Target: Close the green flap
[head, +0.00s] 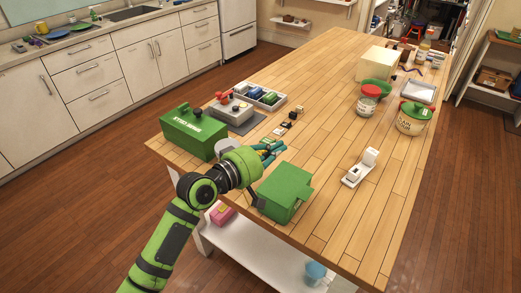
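A green box (284,190) with a step on its right side stands near the front edge of the wooden table. A second green box (194,130) with pale lettering and a handle on top stands at the table's left end. I cannot tell which part of either box is the flap; no raised lid is clear. My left gripper (257,199) is at the left side of the nearer box, very close to it. Its fingers are small, dark and partly hidden, so contact and opening cannot be told. My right gripper is not in view.
Pliers with teal handles (270,150) lie behind my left wrist. A grey tray (263,96) holds several coloured items. The table's front right is clear.

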